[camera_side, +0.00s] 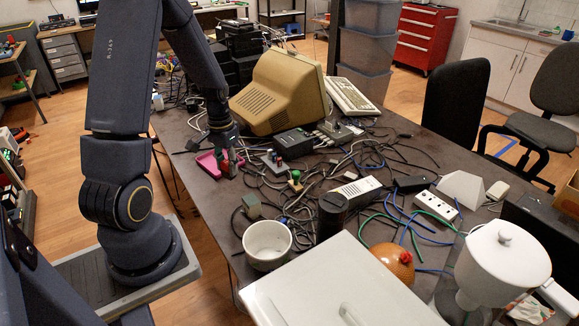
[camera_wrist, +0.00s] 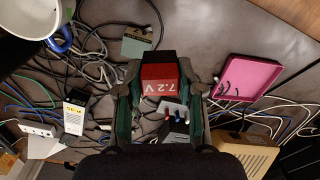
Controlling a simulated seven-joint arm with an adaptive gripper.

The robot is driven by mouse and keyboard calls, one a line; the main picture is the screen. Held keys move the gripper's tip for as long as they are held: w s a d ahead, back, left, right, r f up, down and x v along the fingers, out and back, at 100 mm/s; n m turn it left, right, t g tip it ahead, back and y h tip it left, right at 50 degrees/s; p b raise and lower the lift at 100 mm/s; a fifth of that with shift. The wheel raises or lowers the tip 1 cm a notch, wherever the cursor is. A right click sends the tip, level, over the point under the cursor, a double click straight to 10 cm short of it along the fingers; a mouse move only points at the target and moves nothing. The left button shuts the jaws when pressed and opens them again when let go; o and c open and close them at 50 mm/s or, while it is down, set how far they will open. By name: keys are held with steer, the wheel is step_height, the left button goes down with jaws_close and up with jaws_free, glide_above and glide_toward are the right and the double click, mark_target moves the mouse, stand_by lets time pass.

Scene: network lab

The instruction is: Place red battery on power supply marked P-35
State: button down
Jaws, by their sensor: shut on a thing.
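The red battery (camera_wrist: 160,90) has a black end and white "7.2 V" lettering. It sits between the two fingers of my gripper (camera_wrist: 160,76) in the wrist view, and the gripper is shut on it. In the side view my gripper (camera_side: 227,162) is low over the left edge of the table, beside the pink tray; the battery is mostly hidden between the fingers there. I cannot read a P-35 mark anywhere. A white box with a dark end (camera_side: 357,191) among the cables may be a power supply; it seems to match a white box with a yellow label (camera_wrist: 74,116).
The pink tray (camera_wrist: 247,77) lies to the right of my gripper in the wrist view. Tangled cables cover the table's middle.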

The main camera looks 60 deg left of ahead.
steer(key=w+d+r+m, duration=0.2)
steer(key=w+d, duration=0.5)
steer(key=d, duration=0.2)
steer(key=w+d+r+m, duration=0.2)
steer(key=w+d, duration=0.6)
steer(key=d, duration=0.1)
glide_toward(354, 195)
steer(key=s, duration=0.1)
steer(key=s+a, duration=0.1)
steer(key=s, duration=0.2)
steer(key=shift+s+a+f, duration=0.3)
steer(key=shift+a+f, duration=0.05)
steer(key=shift+a, duration=0.05)
steer(key=shift+w+f, duration=0.6)
steer(key=shift+f, duration=1.55)
steer(key=c, duration=0.7)
jaws_free()
steer(key=shift+f, duration=0.15)
